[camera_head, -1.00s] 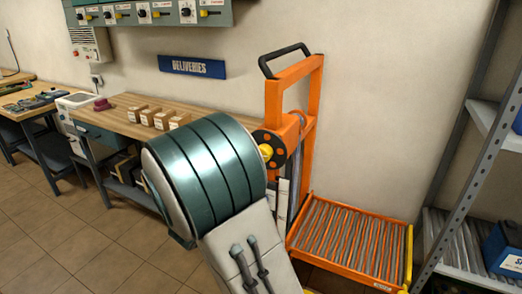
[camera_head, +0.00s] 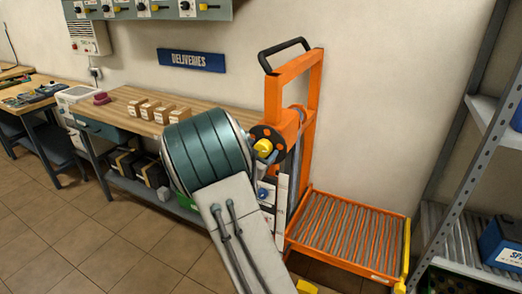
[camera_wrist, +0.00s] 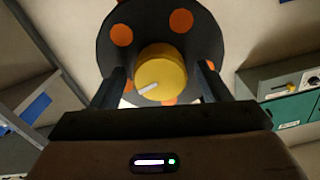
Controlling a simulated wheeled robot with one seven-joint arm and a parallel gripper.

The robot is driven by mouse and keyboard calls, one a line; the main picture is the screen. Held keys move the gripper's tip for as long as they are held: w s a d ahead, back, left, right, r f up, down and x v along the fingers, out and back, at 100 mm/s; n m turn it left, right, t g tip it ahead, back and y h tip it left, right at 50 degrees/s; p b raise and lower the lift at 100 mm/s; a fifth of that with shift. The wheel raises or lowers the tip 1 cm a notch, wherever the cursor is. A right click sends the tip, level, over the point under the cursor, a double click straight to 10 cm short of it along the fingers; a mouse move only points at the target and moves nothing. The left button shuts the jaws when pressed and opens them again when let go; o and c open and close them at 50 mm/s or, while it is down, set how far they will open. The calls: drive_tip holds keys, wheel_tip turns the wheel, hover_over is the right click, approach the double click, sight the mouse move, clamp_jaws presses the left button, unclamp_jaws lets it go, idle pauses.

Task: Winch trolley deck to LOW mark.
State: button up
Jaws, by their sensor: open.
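The orange trolley (camera_head: 316,110) stands against the wall with a black push handle on top. No LOW mark is readable.
A wooden bench (camera_head: 128,106) with several small boxes stands left of the trolley, under a DELIVERIES sign (camera_head: 191,61). Tiled floor (camera_head: 85,235) is free at the front left.

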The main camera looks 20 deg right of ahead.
drive_tip(key=c, duration=1)
drive_tip(key=n+p, duration=0.2)
drive_tip(key=n, duration=0.1)
drive_tip(key=n+p, duration=0.2)
drive_tip(key=shift+w+a+r+n, duration=0.1)
drive_tip(key=shift+r+n, duration=0.05)
drive_tip(key=shift+n, duration=0.25)
drive_tip(key=n+p, duration=0.3)
drive_tip(key=n, duration=0.1)
drive_tip(key=shift+f+n+p, duration=0.2)
drive_tip(key=shift+n+p, duration=0.25)
drive_tip(key=shift+n, duration=0.45)
